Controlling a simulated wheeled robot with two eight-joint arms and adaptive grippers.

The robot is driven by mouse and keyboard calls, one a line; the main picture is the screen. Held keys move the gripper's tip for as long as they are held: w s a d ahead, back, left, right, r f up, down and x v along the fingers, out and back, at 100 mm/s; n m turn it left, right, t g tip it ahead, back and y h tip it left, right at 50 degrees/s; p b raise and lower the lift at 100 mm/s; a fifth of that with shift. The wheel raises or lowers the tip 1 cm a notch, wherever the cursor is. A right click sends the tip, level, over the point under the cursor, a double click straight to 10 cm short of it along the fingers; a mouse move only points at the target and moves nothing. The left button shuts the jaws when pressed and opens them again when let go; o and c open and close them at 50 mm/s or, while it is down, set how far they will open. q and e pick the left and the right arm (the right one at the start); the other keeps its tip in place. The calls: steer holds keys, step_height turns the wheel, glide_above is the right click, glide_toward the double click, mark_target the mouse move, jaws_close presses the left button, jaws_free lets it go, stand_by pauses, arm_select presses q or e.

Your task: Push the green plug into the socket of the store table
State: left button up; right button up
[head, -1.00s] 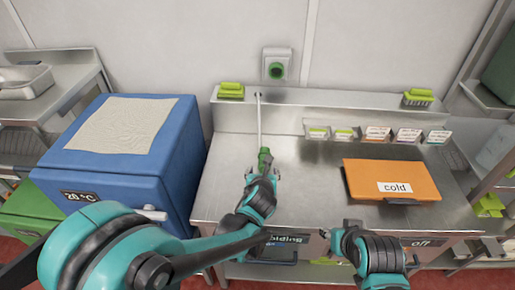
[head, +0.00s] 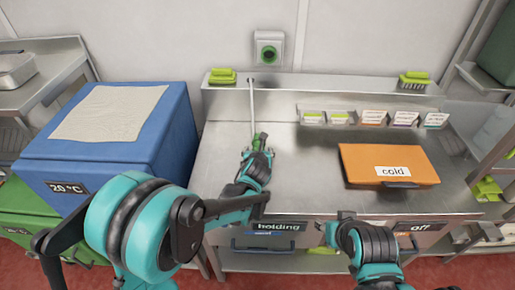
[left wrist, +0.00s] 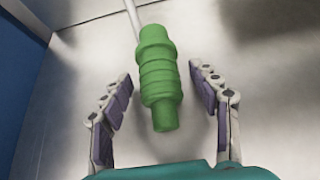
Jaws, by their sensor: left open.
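The green plug (head: 259,141) lies on the steel store table (head: 310,170), with a pale cable running from it up to the back ledge. In the left wrist view the ribbed plug (left wrist: 160,75) sits between the two fingers of my left gripper (left wrist: 162,102), with gaps on both sides. My left gripper (head: 257,155) is open around the plug in the head view. A socket with a green round face (head: 269,53) is on the wall behind the table. My right gripper (head: 335,222) is at the table's front edge, its jaw state unclear.
An orange case marked "cold" (head: 390,163) lies on the right of the table. A blue box (head: 110,135) stands to the left.

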mark_target(258, 147)
arm_select(q)
steer(key=c, duration=1.2)
steer(key=shift+r+p, duration=1.85)
steer(key=shift+r, duration=0.7)
steer(key=shift+c, duration=0.3)
arm_select(e)
steer(key=shift+r, duration=1.9)
